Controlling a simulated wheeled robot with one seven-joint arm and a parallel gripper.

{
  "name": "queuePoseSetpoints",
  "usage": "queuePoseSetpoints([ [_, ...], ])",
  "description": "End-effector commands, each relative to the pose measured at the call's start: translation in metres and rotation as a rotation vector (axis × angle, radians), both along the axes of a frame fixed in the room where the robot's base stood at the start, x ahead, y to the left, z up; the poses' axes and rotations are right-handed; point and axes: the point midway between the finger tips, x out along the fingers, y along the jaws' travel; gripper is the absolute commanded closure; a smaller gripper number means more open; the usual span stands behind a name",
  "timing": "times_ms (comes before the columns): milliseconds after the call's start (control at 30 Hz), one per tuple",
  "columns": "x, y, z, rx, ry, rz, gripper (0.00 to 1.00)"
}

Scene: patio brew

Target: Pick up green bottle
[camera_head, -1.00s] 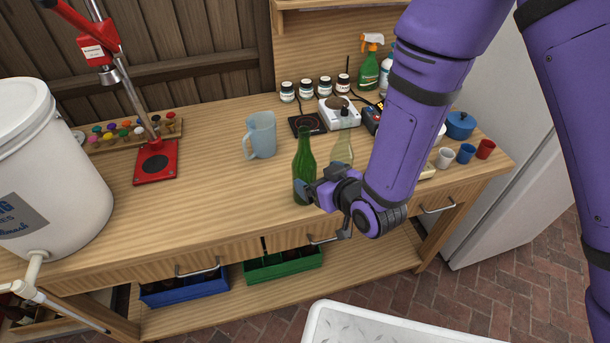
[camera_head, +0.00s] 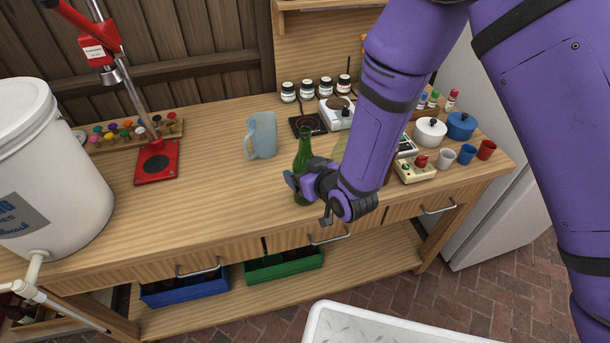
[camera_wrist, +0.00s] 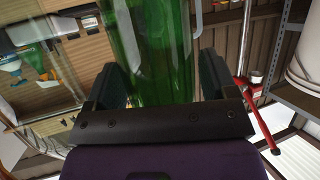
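The green bottle (camera_head: 303,150) stands upright on the wooden workbench near its front edge. My gripper (camera_head: 296,184) is at the bottle's lower body, coming from the right. In the wrist view the green bottle (camera_wrist: 152,50) lies between the two dark fingers of my gripper (camera_wrist: 158,85), one on each side. A narrow gap seems to show beside the fingers, and the fingers look apart. Whether either finger touches the glass is not clear. The bottle's base is partly hidden behind my gripper in the head view.
A blue-grey pitcher (camera_head: 262,136) stands behind to the left. The bench (camera_head: 215,180) is clear to the left. Cups and pots, including a white pot (camera_head: 429,132), stand at the right.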

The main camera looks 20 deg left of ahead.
Motion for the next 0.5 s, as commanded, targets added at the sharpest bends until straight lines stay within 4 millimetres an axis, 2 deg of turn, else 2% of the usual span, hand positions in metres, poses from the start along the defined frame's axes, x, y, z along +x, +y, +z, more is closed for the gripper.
queuePoseSetpoints([
  [33,0.0000,0.0000,0.0001,0.000,0.000,0.000,0.33],
  [200,0.0000,-0.0001,0.0001,0.000,0.000,0.000,0.68],
  [500,0.0006,0.0003,0.0016,0.002,-0.001,0.000,0.68],
])
